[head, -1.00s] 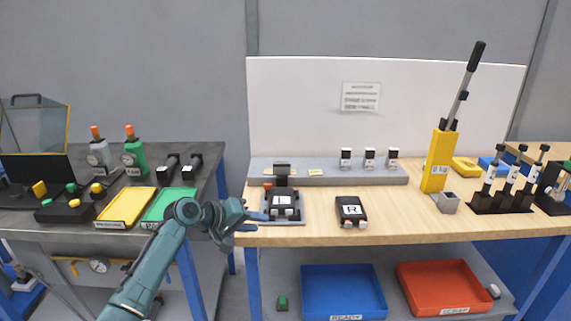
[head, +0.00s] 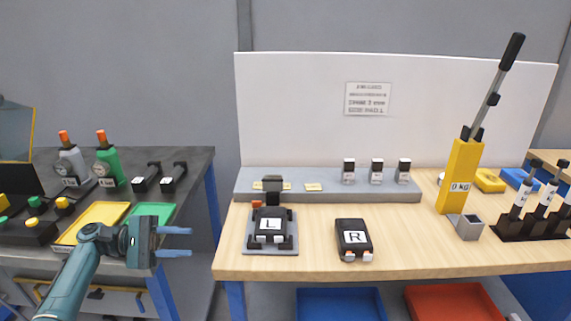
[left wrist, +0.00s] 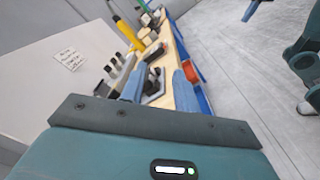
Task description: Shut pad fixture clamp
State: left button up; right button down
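The pad fixture (head: 287,249) is a grey plate near the left end of the wooden bench, with a black block marked L (head: 270,226) on it. A dark clamp (head: 272,186) with a red-orange part stands upright behind the block; I cannot tell whether it is open or closed. My left gripper (head: 190,243) is left of the fixture, apart from it, over the gap between the benches. Its blue fingers are spread and empty. In the left wrist view, the gripper (left wrist: 160,88) points along the bench, with the fixture partly between its fingers. My right gripper is not in the head view.
A black block marked R (head: 353,238) lies right of the fixture. A grey ledge (head: 225,187) with small items runs behind. A yellow press (head: 461,170) with a long lever stands further right. A grey bench with bottles and yellow and green trays is at left.

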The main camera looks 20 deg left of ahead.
aim_at(270, 183)
jog(key=i, duration=0.95)
